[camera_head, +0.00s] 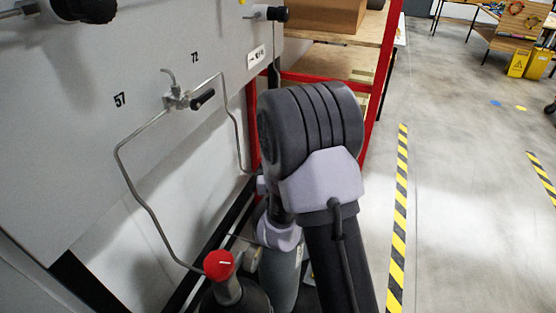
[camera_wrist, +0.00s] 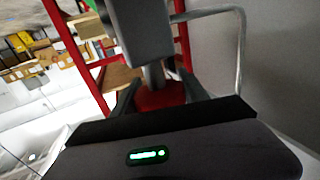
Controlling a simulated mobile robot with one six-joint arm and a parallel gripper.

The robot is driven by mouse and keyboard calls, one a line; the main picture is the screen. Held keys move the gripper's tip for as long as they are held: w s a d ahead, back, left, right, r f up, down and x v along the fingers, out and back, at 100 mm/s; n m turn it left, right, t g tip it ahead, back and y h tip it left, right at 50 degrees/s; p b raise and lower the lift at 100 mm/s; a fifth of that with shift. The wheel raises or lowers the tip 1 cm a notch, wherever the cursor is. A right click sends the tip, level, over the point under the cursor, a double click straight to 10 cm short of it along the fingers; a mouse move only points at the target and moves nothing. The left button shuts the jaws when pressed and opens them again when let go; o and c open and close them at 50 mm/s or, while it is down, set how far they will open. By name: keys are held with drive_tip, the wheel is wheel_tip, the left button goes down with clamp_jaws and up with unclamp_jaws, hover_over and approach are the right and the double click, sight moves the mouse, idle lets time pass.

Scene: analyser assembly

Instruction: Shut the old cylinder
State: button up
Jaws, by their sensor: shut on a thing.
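In the wrist view a red round knob (camera_wrist: 158,98) sits on the stem of a grey valve body (camera_wrist: 143,35). The two dark fingers of my gripper (camera_wrist: 159,85) are on either side of this knob and shut on it. In the head view a red knob with a white mark (camera_head: 218,264) tops a dark cylinder neck (camera_head: 229,291) at the bottom. My arm stands to the right of it and hides much of what is behind. I cannot tell whether both views show the same knob. The fingers are hidden in the head view.
Bent metal tubes (camera_head: 135,189) run from a small valve (camera_head: 178,99) on the white panel (camera_head: 70,110) marked 57 and 72. A red-framed shelf (camera_head: 381,72) stands behind my arm.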

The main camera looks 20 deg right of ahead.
drive_tip(key=shift+s+d+m+g+h, duration=0.15)
drive_tip(key=shift+m+g+h, duration=0.55)
drive_tip(key=shift+m+h, duration=0.45)
drive_tip(key=shift+h, duration=0.35)
drive_tip(key=o, duration=1.4)
drive_tip(key=shift+d, duration=0.1)
drive_tip(key=shift+c, duration=0.2)
